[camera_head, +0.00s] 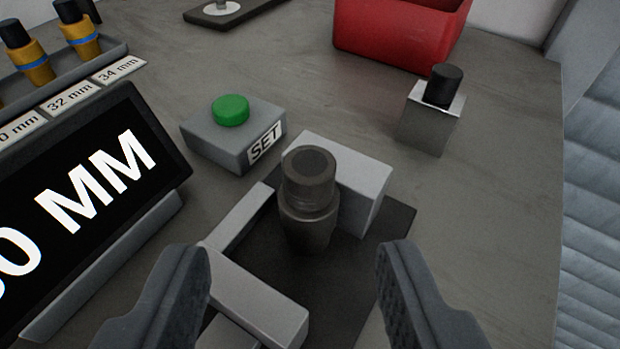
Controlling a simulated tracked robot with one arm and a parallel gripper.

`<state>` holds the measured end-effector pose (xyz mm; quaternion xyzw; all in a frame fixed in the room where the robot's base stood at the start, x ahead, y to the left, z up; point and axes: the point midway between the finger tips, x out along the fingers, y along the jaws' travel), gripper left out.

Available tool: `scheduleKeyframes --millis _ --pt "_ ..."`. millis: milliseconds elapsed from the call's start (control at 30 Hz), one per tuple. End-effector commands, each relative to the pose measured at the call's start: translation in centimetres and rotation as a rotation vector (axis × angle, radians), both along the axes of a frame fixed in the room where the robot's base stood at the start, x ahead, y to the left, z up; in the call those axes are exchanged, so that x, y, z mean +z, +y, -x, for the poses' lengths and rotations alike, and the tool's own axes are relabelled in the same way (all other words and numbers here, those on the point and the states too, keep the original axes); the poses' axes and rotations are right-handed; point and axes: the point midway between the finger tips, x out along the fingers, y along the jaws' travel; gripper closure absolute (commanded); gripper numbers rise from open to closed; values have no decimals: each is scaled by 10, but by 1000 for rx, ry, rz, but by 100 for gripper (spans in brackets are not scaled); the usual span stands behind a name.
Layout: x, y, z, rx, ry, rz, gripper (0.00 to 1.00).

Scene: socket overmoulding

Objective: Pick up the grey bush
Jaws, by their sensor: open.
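The grey bush (308,205) is a dark grey, stepped hollow cylinder. It stands upright on a dark base plate (345,275), close against a light grey block (368,185) behind it. Light grey bars lie to its left and in front. My gripper (292,265) is open, with one finger at the lower left and one at the lower right. The bush shows between and beyond the fingertips, and nothing is held. The foot of the bush is partly hard to make out against the dark plate.
A grey box with a green button (230,110), marked SET, is behind left. A display reading MM (90,200) stands left. Orange gauges (35,68) sit in a labelled rack at upper left. A black-topped block (432,118) and red bin (400,35) are behind right. Table is clear at right.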

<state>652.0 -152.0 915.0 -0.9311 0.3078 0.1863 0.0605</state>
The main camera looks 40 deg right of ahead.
Motion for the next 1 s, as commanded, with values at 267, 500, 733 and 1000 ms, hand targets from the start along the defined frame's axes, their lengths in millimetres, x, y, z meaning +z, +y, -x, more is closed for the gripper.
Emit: scheduleKeyframes --millis 267,500,733,1000 --pt "-6 -15 -12 -1 -2 -2 54" --pt "-16 -32 -30 -2 -2 -1 54" --pt "-19 -36 -36 0 -1 -1 54" --pt "-18 -36 -36 0 -1 0 82"
